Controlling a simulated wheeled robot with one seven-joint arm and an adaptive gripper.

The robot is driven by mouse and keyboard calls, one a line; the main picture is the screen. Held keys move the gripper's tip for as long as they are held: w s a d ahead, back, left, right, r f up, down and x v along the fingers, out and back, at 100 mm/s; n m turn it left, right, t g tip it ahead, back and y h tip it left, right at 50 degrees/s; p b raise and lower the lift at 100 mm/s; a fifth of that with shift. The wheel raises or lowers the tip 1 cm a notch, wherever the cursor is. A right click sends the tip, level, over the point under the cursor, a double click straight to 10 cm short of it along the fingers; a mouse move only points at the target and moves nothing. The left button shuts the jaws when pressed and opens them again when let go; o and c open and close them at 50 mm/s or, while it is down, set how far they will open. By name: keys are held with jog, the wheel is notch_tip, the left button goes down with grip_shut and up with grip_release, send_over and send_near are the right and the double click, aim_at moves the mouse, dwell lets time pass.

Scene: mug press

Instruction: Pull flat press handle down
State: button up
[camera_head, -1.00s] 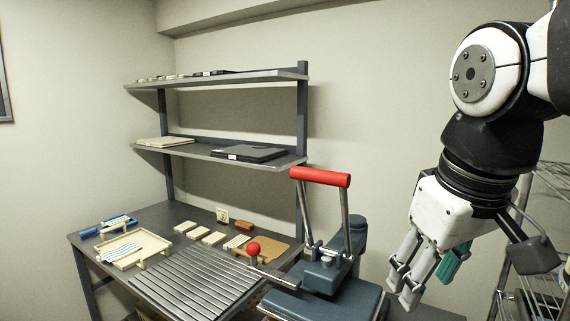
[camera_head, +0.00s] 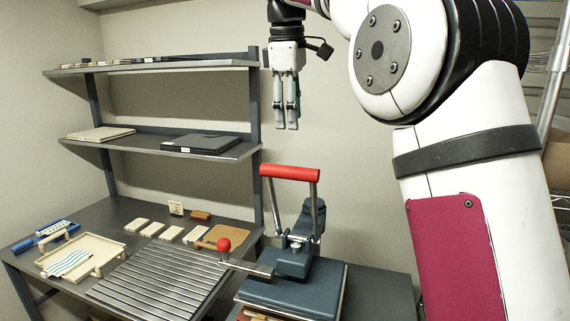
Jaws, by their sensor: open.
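The flat press (camera_head: 292,285) is dark blue-grey and stands at the lower middle, on the right of the workbench. Its red handle (camera_head: 290,173) is a horizontal bar on two metal arms and is raised upright above the press. My gripper (camera_head: 286,127) hangs fingers-down above the handle in the picture, near the right end of the shelves. Its fingers are apart from the handle, with nothing between them. How far it is from the handle in depth is hard to tell.
A red-knobbed lever (camera_head: 224,245) sticks out left of the press. Two shelves (camera_head: 165,149) stand behind. Open space surrounds the handle's right side.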

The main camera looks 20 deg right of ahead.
jog(key=f, duration=0.4)
jog(key=w+d+f+p, duration=0.1)
jog(key=f, duration=0.4)
jog(key=w+f+p, duration=0.1)
jog(key=f, duration=0.3)
jog(key=shift+w+d+f, duration=0.1)
jog(key=shift+d+f, duration=0.15)
grip_shut()
